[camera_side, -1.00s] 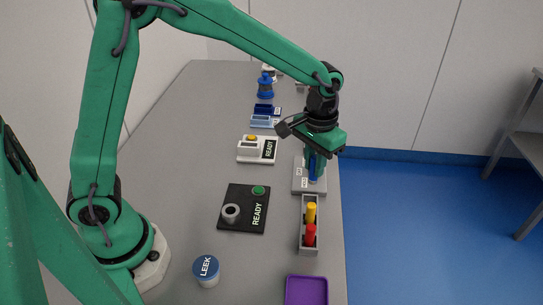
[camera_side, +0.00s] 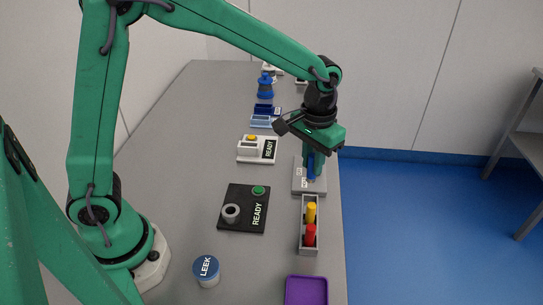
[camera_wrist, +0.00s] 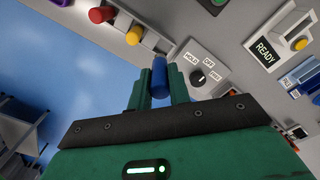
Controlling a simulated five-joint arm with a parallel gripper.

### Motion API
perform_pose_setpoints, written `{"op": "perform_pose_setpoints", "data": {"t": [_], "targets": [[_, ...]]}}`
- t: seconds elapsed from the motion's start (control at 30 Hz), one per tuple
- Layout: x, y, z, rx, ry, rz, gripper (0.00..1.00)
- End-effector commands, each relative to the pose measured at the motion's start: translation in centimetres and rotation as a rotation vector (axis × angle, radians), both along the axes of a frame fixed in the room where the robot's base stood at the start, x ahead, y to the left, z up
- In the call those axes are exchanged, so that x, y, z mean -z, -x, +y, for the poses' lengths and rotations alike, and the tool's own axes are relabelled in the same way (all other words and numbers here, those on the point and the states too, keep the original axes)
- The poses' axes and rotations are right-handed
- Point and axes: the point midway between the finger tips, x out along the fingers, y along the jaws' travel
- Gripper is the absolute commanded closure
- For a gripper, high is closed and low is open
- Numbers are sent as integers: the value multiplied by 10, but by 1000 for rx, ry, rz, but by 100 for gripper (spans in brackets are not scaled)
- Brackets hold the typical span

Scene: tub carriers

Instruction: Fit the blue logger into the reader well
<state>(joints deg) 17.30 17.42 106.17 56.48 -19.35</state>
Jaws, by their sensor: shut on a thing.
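The blue logger (camera_side: 311,166) is a small cylinder. My gripper (camera_side: 313,162) is shut on it and holds it upright over the grey plate at the right table edge; I cannot tell if its lower end touches the plate. In the wrist view the logger (camera_wrist: 159,78) sits between the two green fingers. The collar appears empty and lies left of my gripper.
A grey rack (camera_side: 309,246) with yellow (camera_side: 311,211) and red (camera_side: 310,234) cylinders stands in front of the grey plate (camera_side: 309,187), which carries a knob (camera_wrist: 198,77). A white READY unit (camera_side: 258,150), LEEK tub (camera_side: 207,271) and purple tray (camera_side: 306,291) stand around.

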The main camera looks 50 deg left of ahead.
Motion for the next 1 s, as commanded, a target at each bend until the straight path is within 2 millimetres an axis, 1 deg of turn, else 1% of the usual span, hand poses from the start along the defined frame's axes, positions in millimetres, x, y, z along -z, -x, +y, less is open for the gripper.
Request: {"op": "perform_pose_setpoints", "data": {"t": [0.17,0.27,0.53,0.73,0.9,1.0], "targets": [[-9,26,-8,-70,1,-2,100],[-15,45,-13,-128,2,-3,100],[-26,106,-20,-308,2,-3,100],[-28,151,-19,-444,2,-3,100],[-26,188,-14,-559,2,-3,100],[-24,206,-10,-621,2,-3,100]]}}
